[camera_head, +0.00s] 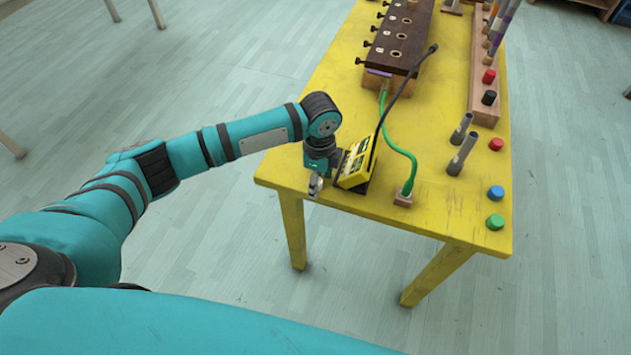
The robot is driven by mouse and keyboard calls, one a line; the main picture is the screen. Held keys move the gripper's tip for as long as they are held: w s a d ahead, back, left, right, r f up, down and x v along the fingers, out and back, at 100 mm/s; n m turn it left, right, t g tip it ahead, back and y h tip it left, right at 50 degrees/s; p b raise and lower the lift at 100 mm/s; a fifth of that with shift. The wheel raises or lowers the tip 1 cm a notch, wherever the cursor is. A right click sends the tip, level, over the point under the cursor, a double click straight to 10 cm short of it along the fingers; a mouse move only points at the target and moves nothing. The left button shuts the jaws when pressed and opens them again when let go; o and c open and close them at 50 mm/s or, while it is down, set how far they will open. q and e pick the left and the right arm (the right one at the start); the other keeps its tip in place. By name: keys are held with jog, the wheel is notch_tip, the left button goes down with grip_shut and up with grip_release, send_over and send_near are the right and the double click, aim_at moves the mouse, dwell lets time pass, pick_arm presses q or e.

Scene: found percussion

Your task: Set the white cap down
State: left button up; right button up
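My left gripper (316,184) points down at the near left edge of the yellow table (450,205), just left of a yellow box with dark markings (355,163). Its fingers look small and grey. I cannot tell whether they are open or shut, or whether they hold anything. I cannot make out a white cap anywhere; it may be hidden at the fingers. My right gripper is out of view.
A dark slotted wooden box (401,36) and a long wooden rack (484,55) lie farther back. The front right tabletop is mostly clear.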

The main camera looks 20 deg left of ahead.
pick_arm(q)
jog(key=c, duration=0.7)
jog(key=shift+r, duration=0.1)
